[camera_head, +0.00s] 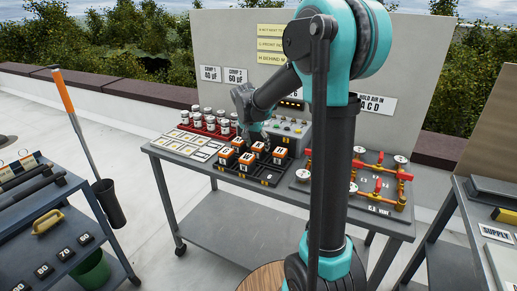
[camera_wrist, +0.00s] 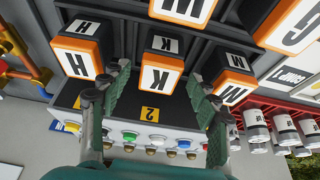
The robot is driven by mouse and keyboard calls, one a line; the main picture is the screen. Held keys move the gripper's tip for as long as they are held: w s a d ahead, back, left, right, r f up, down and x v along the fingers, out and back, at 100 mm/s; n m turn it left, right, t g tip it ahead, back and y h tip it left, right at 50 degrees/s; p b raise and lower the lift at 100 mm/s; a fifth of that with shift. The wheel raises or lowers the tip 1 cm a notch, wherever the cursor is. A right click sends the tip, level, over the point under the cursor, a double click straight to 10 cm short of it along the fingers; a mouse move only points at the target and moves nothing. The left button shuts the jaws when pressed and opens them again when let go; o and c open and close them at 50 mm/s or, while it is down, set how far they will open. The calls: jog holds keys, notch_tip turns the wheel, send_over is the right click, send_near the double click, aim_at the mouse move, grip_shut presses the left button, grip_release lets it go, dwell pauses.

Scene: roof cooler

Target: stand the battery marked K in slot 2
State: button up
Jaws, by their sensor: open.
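The battery marked K (camera_wrist: 162,62), black with an orange top and white labels, stands upright in the black tray (camera_head: 262,180). It is beside the yellow label 2 (camera_wrist: 150,113) on the tray's edge. My gripper (camera_wrist: 157,82) is open, with one finger on each side of K; whether either pad touches it I cannot tell. In the head view my gripper (camera_head: 259,136) is low over the tray's back row, and the letters there are too small to read. K's base is hidden, so how deep it sits does not show.
Close beside K stand the H battery (camera_wrist: 83,50) and another (camera_wrist: 230,78) marked M or W. Past the tray's edge is a panel of coloured buttons (camera_wrist: 130,135). Red-racked white jars (camera_head: 208,122) and red-handled valves (camera_head: 375,182) flank the tray on the table.

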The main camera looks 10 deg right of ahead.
jog(key=v, duration=0.9)
